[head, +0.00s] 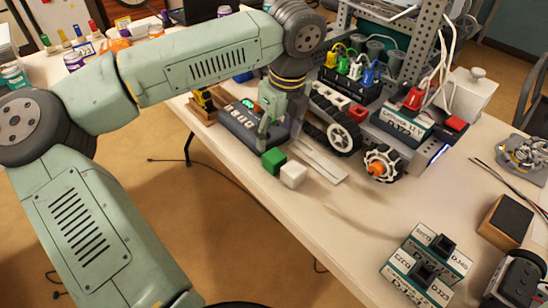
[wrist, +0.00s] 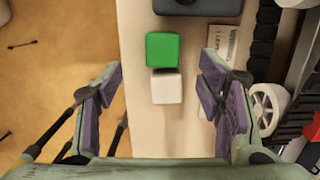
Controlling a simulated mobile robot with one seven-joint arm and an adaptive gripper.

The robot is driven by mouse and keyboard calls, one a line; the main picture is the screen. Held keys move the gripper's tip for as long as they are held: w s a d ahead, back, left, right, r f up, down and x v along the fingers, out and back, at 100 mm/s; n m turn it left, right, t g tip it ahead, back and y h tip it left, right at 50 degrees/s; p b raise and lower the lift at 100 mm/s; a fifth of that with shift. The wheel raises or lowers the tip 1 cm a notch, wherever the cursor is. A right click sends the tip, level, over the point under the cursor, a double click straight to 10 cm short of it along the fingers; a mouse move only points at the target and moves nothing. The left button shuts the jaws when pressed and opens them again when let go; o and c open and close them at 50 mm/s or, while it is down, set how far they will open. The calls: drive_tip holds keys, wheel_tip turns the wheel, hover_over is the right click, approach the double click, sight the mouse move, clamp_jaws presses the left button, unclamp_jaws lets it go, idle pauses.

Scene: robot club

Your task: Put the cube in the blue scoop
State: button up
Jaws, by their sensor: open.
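A green cube (head: 273,161) and a white cube (head: 293,175) sit side by side near the table's front edge; the task does not say which is meant. In the wrist view, the green cube (wrist: 162,49) is above the white cube (wrist: 166,87), and they touch or nearly touch. My gripper (wrist: 163,82) is open and empty, its fingers to the left and right of the white cube in the picture. In the head view, my gripper (head: 271,128) hangs just behind the cubes. I cannot make out a blue scoop in either view.
A dark control box (head: 245,125) lies behind the cubes. A wheeled robot chassis (head: 345,135) stands close on the right, with flat metal strips (head: 322,160) before it. Battery boxes (head: 425,265) stand at front right. The table between is mostly clear.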

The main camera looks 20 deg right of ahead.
sight(275, 155)
drive_tip(key=f, duration=0.3)
drive_tip(key=f+p, duration=0.1)
drive_tip(key=f, duration=0.2)
drive_tip(key=w+f+p, duration=0.1)
drive_tip(key=f, duration=0.2)
drive_tip(key=shift+w+a+f, duration=0.1)
drive_tip(key=shift+c, duration=0.2)
drive_tip(key=c, duration=1.3)
